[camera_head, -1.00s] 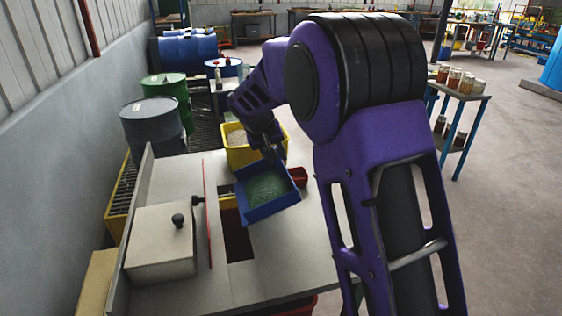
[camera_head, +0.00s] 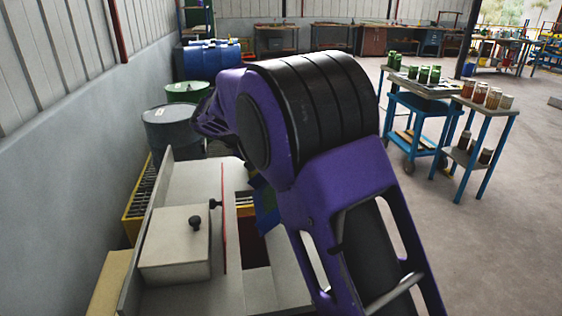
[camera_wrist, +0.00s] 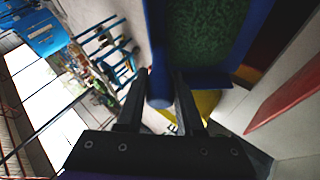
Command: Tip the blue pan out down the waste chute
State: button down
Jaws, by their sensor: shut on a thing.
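The blue pan (camera_head: 265,207) is mostly hidden behind my arm in the head view; a tilted blue side shows beside the dark rectangular opening (camera_head: 250,247) in the bench top, which looks like the waste chute. In the wrist view the blue pan (camera_wrist: 233,48) fills the top, with green granules (camera_wrist: 200,30) still inside it. My gripper (camera_wrist: 160,98) is shut on the pan's blue handle. The wrist view is strongly rolled. My gripper is hidden in the head view.
A pale box with a black knob (camera_head: 175,243) and an upright red-edged panel (camera_head: 223,220) stand left of the opening. Drums (camera_head: 172,128) line the wall. A blue cart (camera_head: 420,112) and a shelf with jars (camera_head: 487,98) stand at right. Floor between is clear.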

jog(key=a, duration=0.1)
jog(key=a+h, duration=0.1)
jog(key=a+t+h, duration=0.1)
jog(key=a, duration=0.1)
jog(key=shift+s+n, duration=0.3)
jog(key=shift+s, duration=0.1)
jog(key=d, duration=0.1)
jog(key=d+r+y+p, duration=0.1)
jog(key=d+p, duration=0.1)
jog(key=shift+w+d+r+g, duration=0.1)
jog(key=shift+w+r+g, duration=0.05)
jog(key=shift+w+g, duration=0.2)
jog(key=shift+w+d+m+g+y+p, duration=0.2)
jog(key=shift+d+m+g+y+p, duration=0.3)
jog(key=shift+d+y, duration=0.55)
jog(key=w+d+f+m+g+y+p, duration=0.1)
jog(key=d+f+y+p, duration=0.2)
jog(key=d+y+p, duration=0.2)
jog(key=shift+w+d+y+p, duration=0.35)
jog(key=shift+d+y, duration=0.2)
jog(key=shift+d, duration=1.25)
